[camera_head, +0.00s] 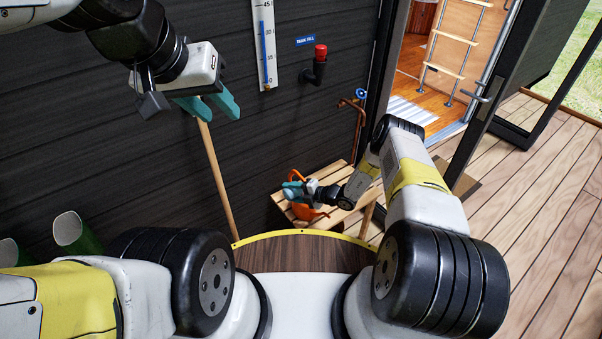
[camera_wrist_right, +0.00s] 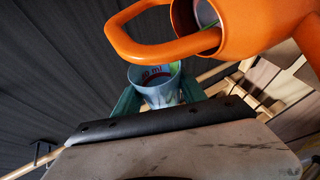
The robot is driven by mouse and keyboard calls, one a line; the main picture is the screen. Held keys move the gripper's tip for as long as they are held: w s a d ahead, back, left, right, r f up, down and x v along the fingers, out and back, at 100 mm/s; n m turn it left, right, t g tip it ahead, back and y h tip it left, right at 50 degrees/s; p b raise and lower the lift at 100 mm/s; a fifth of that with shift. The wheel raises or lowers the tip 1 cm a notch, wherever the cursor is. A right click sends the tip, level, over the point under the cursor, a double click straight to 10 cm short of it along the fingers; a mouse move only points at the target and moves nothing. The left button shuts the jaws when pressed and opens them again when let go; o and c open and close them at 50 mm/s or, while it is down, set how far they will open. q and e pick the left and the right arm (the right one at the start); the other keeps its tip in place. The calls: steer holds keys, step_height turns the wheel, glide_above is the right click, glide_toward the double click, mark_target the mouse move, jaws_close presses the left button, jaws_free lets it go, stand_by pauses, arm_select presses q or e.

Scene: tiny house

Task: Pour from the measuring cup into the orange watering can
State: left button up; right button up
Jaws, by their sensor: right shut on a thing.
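The orange watering can (camera_head: 306,211) stands on the slatted wooden bench in the head view, partly hidden by my right gripper (camera_head: 292,190). In the right wrist view, the can's handle and body (camera_wrist_right: 255,25) fill the top, close in front of the camera. My right gripper (camera_wrist_right: 158,98) is shut on the measuring cup (camera_wrist_right: 157,88), a clear cup with red markings. The cup is beside and partly behind the can's handle in that view; I cannot tell whether they touch. The cup's contents are unclear.
The slatted bench (camera_head: 338,180) stands by the dark wall. A wooden pole (camera_head: 216,175) leans below my left gripper. A gauge (camera_head: 265,45) and a red-capped pipe (camera_head: 319,60) are on the wall. An open door (camera_head: 495,85) and wooden deck are at right.

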steer(key=shift+w+d+r+m, duration=0.1)
steer(key=shift+r+m, duration=0.05)
steer(key=shift+m, duration=0.15)
steer(key=shift+d+r+m+y, duration=0.15)
steer(key=shift+m+y, duration=0.15)
steer(key=shift+y, duration=0.2)
steer(key=shift+s+a+f+n+h, duration=0.25)
steer(key=shift+a+n+h, duration=0.2)
steer(key=shift+n+h, duration=0.35)
steer(key=shift+f+n, duration=0.3)
steer(key=shift+s+a+h, duration=0.1)
steer(key=shift+h, duration=0.2)
